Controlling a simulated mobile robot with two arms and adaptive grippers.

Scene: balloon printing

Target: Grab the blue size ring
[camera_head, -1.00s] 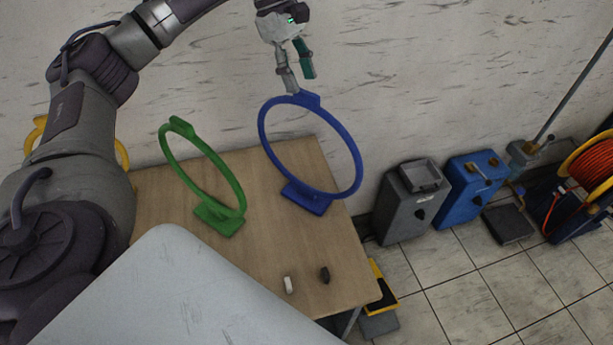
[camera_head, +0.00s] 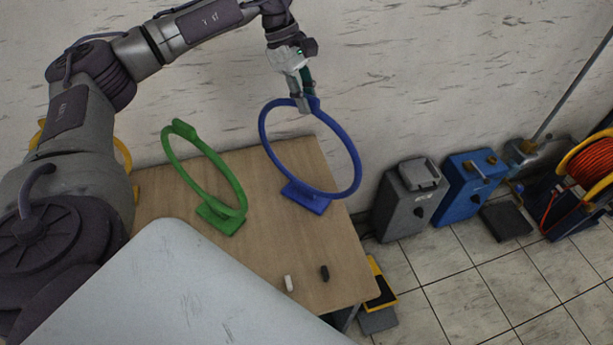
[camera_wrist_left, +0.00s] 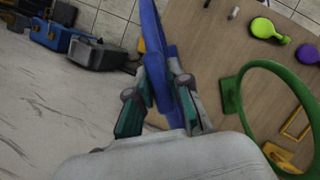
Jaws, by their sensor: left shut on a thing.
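The blue size ring (camera_head: 351,150) stands upright on its blue base at the right back of the wooden table (camera_head: 265,240). My left gripper (camera_head: 304,105) is at the top of the ring and shut on its upper tab. In the left wrist view the two fingers (camera_wrist_left: 165,105) sit on either side of the blue ring (camera_wrist_left: 152,35). The green ring (camera_head: 232,180) stands on its base to the left of the blue one, apart from the gripper. My right gripper is not in view.
A white piece (camera_head: 288,283) and a black piece (camera_head: 324,272) lie near the table's front. A yellow ring (camera_head: 122,155) is partly hidden behind my left arm. A grey box (camera_head: 408,200) and a blue box (camera_head: 470,187) stand on the floor to the right. The wall is close behind the table.

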